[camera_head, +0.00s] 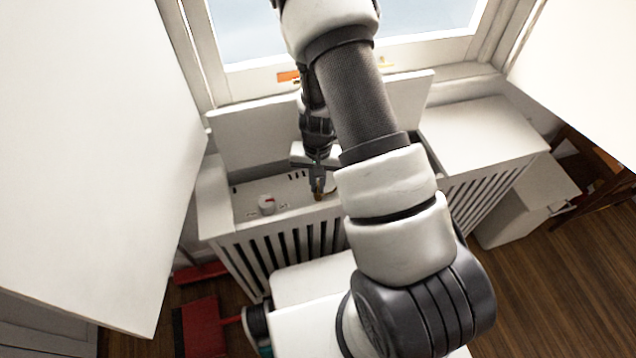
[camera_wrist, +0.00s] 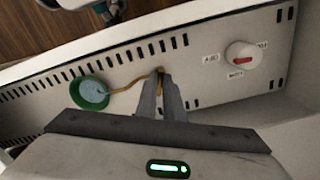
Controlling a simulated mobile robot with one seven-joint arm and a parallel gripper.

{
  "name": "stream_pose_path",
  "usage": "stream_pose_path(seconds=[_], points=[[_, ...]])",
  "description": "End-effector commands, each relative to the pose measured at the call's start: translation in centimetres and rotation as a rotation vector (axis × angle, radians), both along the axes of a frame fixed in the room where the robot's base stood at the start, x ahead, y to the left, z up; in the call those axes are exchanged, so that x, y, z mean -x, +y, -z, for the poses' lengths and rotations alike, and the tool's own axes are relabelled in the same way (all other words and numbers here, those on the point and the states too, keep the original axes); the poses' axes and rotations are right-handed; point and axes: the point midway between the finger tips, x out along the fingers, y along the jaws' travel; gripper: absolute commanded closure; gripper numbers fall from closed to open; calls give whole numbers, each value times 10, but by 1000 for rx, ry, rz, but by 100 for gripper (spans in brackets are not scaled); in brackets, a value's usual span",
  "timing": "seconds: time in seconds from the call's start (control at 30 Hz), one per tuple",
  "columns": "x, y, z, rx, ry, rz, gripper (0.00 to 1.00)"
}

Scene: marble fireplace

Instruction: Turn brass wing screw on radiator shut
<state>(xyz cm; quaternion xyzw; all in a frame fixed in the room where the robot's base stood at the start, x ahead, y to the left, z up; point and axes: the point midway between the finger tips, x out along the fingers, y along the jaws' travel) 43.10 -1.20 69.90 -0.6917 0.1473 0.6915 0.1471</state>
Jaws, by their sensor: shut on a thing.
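The white radiator (camera_head: 290,240) stands under the window, and its top panel shows through an open hatch. My gripper (camera_head: 317,190) reaches down to this panel and is shut on the small brass wing screw (camera_head: 319,198). In the wrist view, my gripper's fingers (camera_wrist: 161,88) are close together, with a bit of the brass wing screw (camera_wrist: 160,71) showing at their tips. The fingers hide most of the screw, so its turn angle cannot be told.
A white knob with a red mark (camera_wrist: 243,56) sits right of the fingers. A green cup (camera_wrist: 89,93) lies left, with a thin brownish tube or cord (camera_wrist: 124,89) running towards the fingertips. The raised lid (camera_head: 245,135) stands behind. A red dustpan (camera_head: 201,325) is on the floor.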

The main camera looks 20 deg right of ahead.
Motion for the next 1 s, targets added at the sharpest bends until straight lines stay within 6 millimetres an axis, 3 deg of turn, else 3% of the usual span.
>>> stream_pose_path(seconds=[1.0], points=[[-3,3,-2,0,1,915,100]])
